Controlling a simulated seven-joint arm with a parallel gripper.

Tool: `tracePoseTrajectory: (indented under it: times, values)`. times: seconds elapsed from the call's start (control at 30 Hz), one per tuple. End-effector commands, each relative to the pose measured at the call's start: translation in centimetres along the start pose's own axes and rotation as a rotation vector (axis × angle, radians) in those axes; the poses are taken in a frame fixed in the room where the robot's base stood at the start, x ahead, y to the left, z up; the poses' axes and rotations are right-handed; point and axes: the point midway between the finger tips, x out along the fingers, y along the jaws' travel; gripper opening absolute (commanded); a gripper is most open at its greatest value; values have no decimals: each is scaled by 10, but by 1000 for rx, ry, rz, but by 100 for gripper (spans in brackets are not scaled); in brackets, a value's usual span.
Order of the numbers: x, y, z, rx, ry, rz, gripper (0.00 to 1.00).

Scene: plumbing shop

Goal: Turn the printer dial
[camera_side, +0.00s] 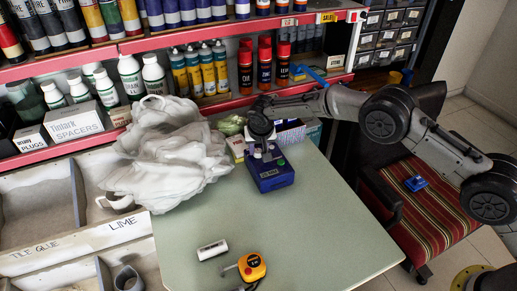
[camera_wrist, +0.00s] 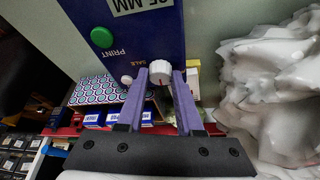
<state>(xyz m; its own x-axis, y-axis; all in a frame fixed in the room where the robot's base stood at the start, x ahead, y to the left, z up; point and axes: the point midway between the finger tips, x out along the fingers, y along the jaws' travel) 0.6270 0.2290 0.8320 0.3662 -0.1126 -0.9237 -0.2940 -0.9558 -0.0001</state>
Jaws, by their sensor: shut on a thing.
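The blue label printer (camera_side: 271,172) stands on the green table, near its back edge. In the wrist view the printer's blue face (camera_wrist: 130,45) fills the upper middle, with a green button (camera_wrist: 102,37) beside the word PRINT. The white dial (camera_wrist: 161,72) with a red mark sits at the printer's near edge. A smaller white knob (camera_wrist: 127,79) is beside it. My gripper (camera_wrist: 160,80) reaches down over the printer, its two purple fingers on either side of the white dial, shut on it. In the side view my gripper hides the dial.
A pile of white plastic bags (camera_side: 175,150) lies just left of the printer. Boxes (camera_side: 290,133) and shelves of bottles stand behind. An orange tape measure (camera_side: 251,267) and a white roll (camera_side: 212,250) lie at the table's front. The right of the table (camera_side: 335,215) is clear.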

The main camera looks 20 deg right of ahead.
Motion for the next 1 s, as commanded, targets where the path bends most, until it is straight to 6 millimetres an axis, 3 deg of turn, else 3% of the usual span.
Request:
tracePoseTrajectory:
  times: [0.23,0.27,0.4,0.77,1.0]
  values:
    - [0,0,0,0,0,-1,0]
    - [0,0,0,0,0,-1,40]
    - [0,0,0,-1,0,-1,65]
    - [-4,0,0,-1,1,-1,65]
    - [-41,-1,-1,-1,2,-3,65]
